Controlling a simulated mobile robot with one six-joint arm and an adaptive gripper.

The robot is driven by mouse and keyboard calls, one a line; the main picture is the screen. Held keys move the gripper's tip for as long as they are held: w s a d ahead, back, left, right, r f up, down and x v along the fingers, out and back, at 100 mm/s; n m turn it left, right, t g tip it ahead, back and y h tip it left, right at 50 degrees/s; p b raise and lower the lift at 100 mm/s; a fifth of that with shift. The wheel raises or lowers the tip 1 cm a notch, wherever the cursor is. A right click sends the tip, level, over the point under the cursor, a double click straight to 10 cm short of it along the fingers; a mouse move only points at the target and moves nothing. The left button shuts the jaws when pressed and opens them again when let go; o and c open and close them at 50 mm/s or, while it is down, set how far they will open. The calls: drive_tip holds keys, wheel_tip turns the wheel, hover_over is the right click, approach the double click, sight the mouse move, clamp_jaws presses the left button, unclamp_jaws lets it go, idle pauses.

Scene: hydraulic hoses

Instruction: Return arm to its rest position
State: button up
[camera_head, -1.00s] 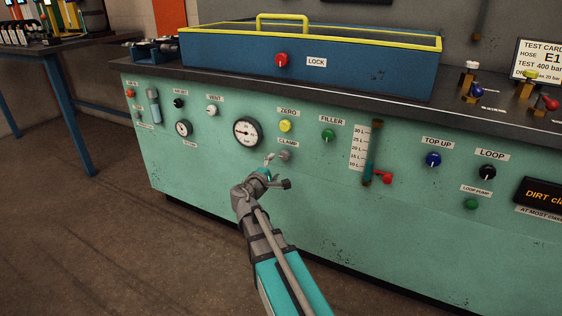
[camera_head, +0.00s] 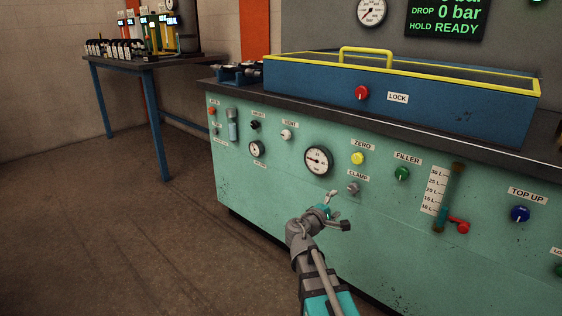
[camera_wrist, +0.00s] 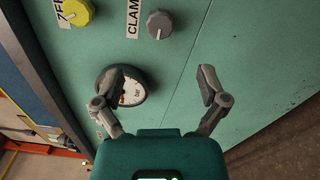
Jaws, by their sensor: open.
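My gripper (camera_head: 333,202) is in front of the green bench panel (camera_head: 285,215), just below the grey CLAMP knob (camera_head: 353,188). The arm reaches up from the bottom edge of the head view. In the wrist view my gripper (camera_wrist: 166,84) has its two fingers spread wide with nothing between them. Behind the fingers are the CLAMP knob (camera_wrist: 159,24), the yellow ZERO knob (camera_wrist: 75,11) and a round gauge (camera_wrist: 132,88), partly covered by the left finger. I cannot tell the exact gap to the panel.
A blue box with a yellow rim (camera_head: 400,84) and a red LOCK knob (camera_head: 361,92) sits on the bench top. The display (camera_head: 446,18) reads HOLD READY. A blue-legged table (camera_head: 157,63) stands at the far left. The floor (camera_head: 110,220) left of the bench is clear.

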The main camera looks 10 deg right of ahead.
drive_tip(key=shift+s, duration=0.1)
drive_tip(key=s+a+f+m+g+y+p, duration=0.3)
drive_tip(key=s+f+m+g+y+p, duration=0.4)
drive_tip(key=s, duration=0.3)
drive_tip(key=s+a+m+g+y+p, duration=0.3)
drive_tip(key=s+a+g+y+p, duration=0.15)
drive_tip(key=s+a+y, duration=0.5)
wheel_tip(320, 180, up, 38)
drive_tip(key=w+a+h+p, duration=0.1)
drive_tip(key=h+p, duration=0.1)
drive_tip(key=p, duration=3.6)
drive_tip(key=shift+w+r, duration=0.2)
drive_tip(key=shift+w, duration=0.05)
drive_tip(key=shift+t, duration=0.25)
drive_tip(key=c, duration=0.5)
